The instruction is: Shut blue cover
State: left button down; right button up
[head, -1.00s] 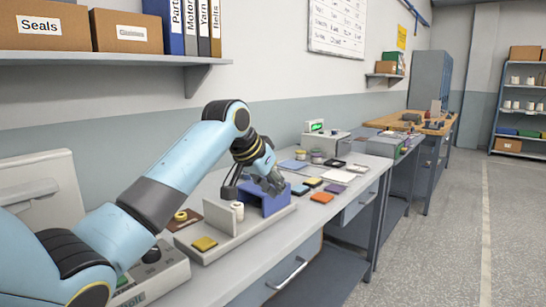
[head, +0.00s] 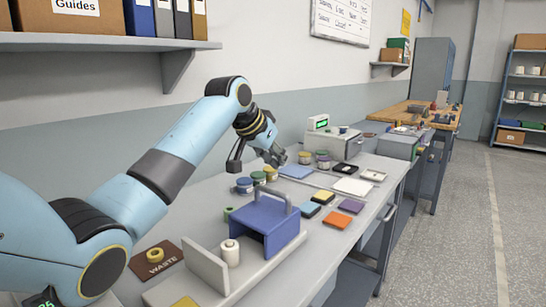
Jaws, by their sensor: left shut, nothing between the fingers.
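The blue cover (head: 280,233) stands at the right end of a pale tray (head: 265,277). A white bobbin (head: 230,253) stands on the tray just left of the cover, next to an upright grey plate (head: 205,265). My left gripper (head: 276,157) is shut and empty, beyond and above the cover, apart from it in the picture. My right gripper is out of view.
A brown waste mat (head: 140,262) with a yellow ring lies left of the tray. Several small jars (head: 245,185) stand behind the cover. Coloured squares (head: 337,220) lie to its right. A box with a green display (head: 330,138) stands farther back.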

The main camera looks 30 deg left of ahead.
aim_at(278, 205)
pick_arm(q)
jog(key=f, duration=0.2)
jog(key=w+f+p, duration=0.1)
jog(key=w+f, duration=0.1)
jog(key=f, duration=0.1)
jog(key=shift+f, duration=0.3)
jog(key=shift+s+a+p, duration=0.1)
jog(key=shift+s+p, duration=0.2)
jog(key=shift+s+f, duration=0.15)
jog(key=shift+s, duration=0.1)
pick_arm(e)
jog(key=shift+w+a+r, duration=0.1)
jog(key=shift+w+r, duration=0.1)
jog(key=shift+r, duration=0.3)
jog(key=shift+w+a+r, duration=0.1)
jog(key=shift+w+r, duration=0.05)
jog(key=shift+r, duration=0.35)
